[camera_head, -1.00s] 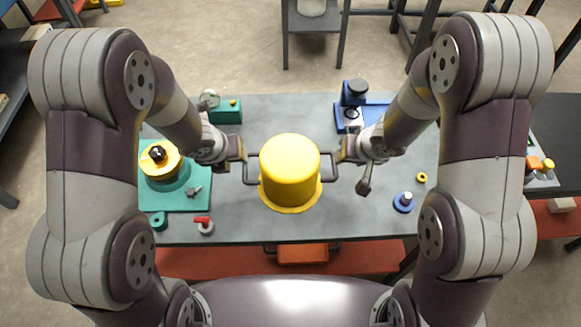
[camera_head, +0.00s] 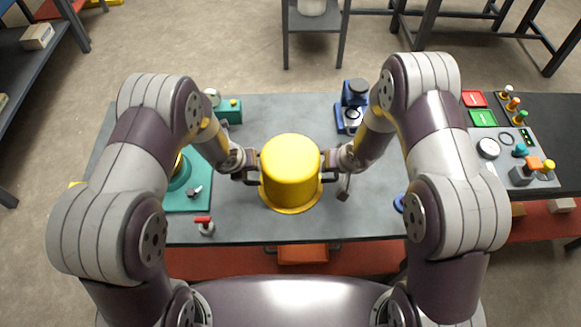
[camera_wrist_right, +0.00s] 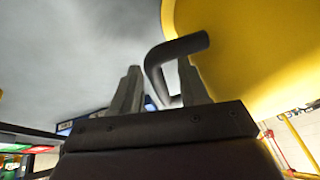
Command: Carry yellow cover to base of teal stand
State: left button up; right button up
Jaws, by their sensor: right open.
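The yellow cover (camera_head: 290,172) stands upright near the middle of the grey table, a dark handle on each side. My left gripper (camera_head: 252,165) is at its left handle; its finger gap is too small to make out. My right gripper (camera_head: 331,161) is open at the right handle (camera_wrist_right: 155,66), which shows between its fingers in the right wrist view (camera_wrist_right: 160,92). The cover's yellow wall (camera_wrist_right: 240,60) fills the upper right there. The teal stand (camera_head: 180,172) on its teal base plate (camera_head: 190,204) is at the table's left, partly hidden behind my left arm.
A blue fixture (camera_head: 352,112) stands at the back right of the table (camera_head: 250,112), and a teal block (camera_head: 229,111) at the back left. A red-handled part (camera_head: 204,224) lies at the front left. A control panel (camera_head: 505,152) is at the right. The table front centre is clear.

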pick_arm(q)
grip_shut()
pick_arm(e)
grip_shut()
pick_arm(q)
jog(key=shift+w+r, duration=0.1)
pick_arm(e)
jog(key=shift+w+r, duration=0.1)
jog(key=shift+r, duration=0.05)
dwell(0.9)
